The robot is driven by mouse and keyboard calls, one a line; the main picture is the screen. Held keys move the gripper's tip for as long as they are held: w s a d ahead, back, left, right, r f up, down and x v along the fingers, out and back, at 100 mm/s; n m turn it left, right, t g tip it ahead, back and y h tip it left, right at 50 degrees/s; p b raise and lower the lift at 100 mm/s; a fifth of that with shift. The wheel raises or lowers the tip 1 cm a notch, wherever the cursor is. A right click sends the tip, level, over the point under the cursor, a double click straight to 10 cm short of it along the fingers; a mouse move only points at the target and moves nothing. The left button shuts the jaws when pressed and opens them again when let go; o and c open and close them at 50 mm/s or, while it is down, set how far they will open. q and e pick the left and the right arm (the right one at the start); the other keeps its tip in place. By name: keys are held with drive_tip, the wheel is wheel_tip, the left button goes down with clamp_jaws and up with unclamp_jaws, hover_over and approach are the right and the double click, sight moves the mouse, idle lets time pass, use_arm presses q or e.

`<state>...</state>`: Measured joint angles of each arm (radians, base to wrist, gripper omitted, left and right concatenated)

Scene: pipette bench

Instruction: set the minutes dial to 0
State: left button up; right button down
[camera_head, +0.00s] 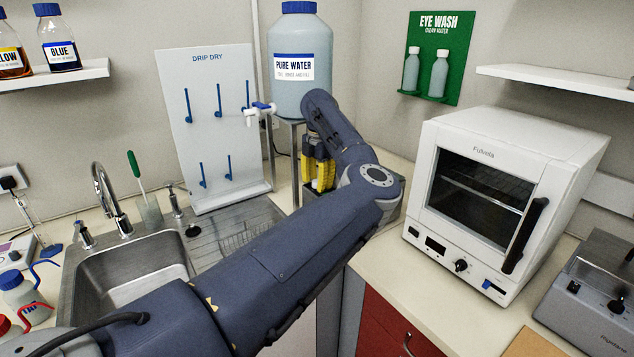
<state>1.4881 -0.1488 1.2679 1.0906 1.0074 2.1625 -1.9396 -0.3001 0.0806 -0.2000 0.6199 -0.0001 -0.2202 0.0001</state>
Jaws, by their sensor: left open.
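My left arm reaches from the lower left across the middle. Its gripper (319,182) points down in front of the water container's stand, with yellow parts showing; the arm partly hides it. It is open, and I see no object held in it. The minutes dial cannot be identified by a readable label. A black round dial (460,265) sits on the lower front panel of the white oven (560,140), well right of my gripper. Another dark knob (615,305) is on the grey appliance (590,325) at the right edge. My right gripper is not in view.
The oven door's black handle (525,235) sticks out. A large water container (300,100) stands behind my gripper, beside the drip-dry rack (205,120). A sink (130,270) lies left. The counter in front of the oven (400,265) is clear.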

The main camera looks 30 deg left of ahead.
use_arm(q)
clamp_jaws()
idle(0.3)
drive_tip(key=shift+n, duration=0.8)
unclamp_jaws()
